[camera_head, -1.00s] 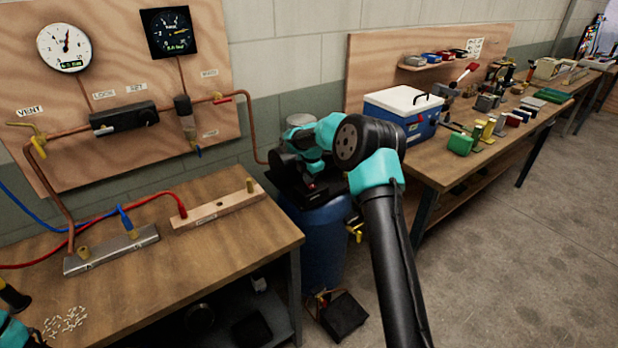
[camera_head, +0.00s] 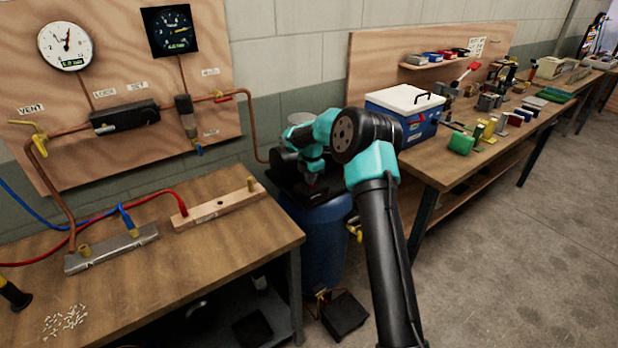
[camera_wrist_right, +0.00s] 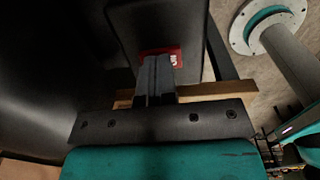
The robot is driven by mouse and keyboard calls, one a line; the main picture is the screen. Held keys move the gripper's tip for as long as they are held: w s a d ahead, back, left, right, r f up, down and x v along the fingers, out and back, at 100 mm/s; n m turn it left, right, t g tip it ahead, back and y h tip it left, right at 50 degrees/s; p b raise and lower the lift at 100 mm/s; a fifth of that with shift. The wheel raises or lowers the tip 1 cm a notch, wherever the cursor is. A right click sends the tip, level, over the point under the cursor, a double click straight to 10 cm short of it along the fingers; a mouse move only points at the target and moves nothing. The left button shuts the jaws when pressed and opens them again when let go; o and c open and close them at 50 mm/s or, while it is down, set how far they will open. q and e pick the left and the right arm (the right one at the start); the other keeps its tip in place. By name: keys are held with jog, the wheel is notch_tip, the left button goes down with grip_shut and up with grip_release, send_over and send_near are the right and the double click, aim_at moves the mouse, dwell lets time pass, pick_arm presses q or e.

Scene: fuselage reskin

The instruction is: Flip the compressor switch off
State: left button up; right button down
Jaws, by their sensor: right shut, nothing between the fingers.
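The compressor has a blue tank (camera_head: 325,245) with a black top and stands on the floor between the two benches. In the right wrist view its black housing carries a small red switch (camera_wrist_right: 176,52). My right gripper (camera_head: 311,182) is over the compressor's black top. In the right wrist view my right gripper (camera_wrist_right: 158,60) is shut and empty, its fingertips in front of the red switch and overlapping it. I cannot tell whether they touch it. The fingers hide part of the switch, and its position cannot be read. My left gripper is out of view.
A wooden bench (camera_head: 225,235) with hoses and metal bars stands left of the compressor. A second bench (camera_head: 440,175) with a blue cooler (camera_head: 405,115) and tools stands to the right. A black box (camera_head: 344,316) lies on the floor by the tank.

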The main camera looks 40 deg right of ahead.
jog(key=shift+s+f, duration=0.4)
jog(key=shift+s, duration=0.05)
jog(key=shift+r, duration=0.65)
notch_tip(320, 180, up, 13)
jog(key=shift+r, duration=0.2)
jog(key=shift+r+t, duration=0.15)
jog(key=shift+t, duration=0.25)
jog(key=f, duration=0.4)
jog(key=w+f, duration=0.1)
jog(key=f, duration=0.9)
jog(key=shift+w, duration=0.35)
